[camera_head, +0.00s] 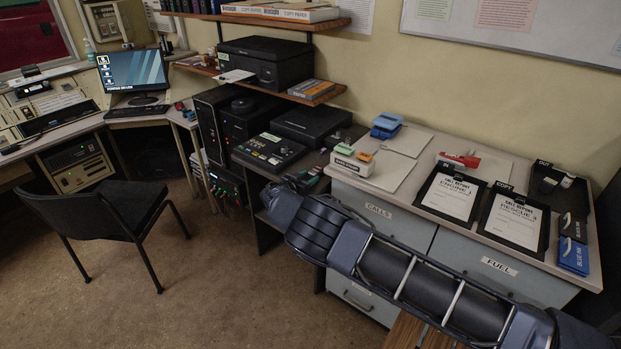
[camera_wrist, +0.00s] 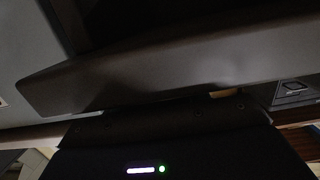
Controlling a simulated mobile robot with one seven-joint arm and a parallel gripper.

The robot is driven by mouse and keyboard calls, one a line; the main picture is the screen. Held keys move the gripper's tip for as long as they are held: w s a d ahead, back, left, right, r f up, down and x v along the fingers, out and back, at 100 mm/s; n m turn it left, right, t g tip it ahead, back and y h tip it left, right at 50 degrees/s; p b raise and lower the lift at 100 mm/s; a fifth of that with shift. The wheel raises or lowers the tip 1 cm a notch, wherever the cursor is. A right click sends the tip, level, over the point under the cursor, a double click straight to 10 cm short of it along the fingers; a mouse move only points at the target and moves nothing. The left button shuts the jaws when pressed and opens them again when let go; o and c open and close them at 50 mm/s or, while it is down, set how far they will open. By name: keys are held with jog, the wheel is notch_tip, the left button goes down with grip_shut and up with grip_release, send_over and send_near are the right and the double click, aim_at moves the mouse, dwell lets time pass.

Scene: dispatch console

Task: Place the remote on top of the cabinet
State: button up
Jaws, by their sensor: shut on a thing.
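The grey cabinet (camera_head: 408,232), with drawers labelled CALLS and FUEL, stands at the right in the head view. My arm crosses in front of it, and its far end reaches toward the cabinet's left edge. The fingers of my gripper are hidden in the head view. In the wrist view the dark body of my gripper (camera_wrist: 170,145) fills the bottom. A long dark thing (camera_wrist: 165,75) spans the view close to it. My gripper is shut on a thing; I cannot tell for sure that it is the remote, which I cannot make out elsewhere.
The cabinet top holds two black clipboards (camera_head: 514,221), blue boxes (camera_head: 573,256), a black tray (camera_head: 553,188), and a small box with coloured items (camera_head: 353,161). A lower desk with a black keypad console (camera_head: 271,152) adjoins at left. A black chair (camera_head: 110,210) stands on open floor.

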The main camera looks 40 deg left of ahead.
aim_at(308, 177)
notch_tip(308, 177, up, 10)
jog(key=shift+r, duration=0.1)
dwell(0.4)
jog(key=shift+f, duration=0.2)
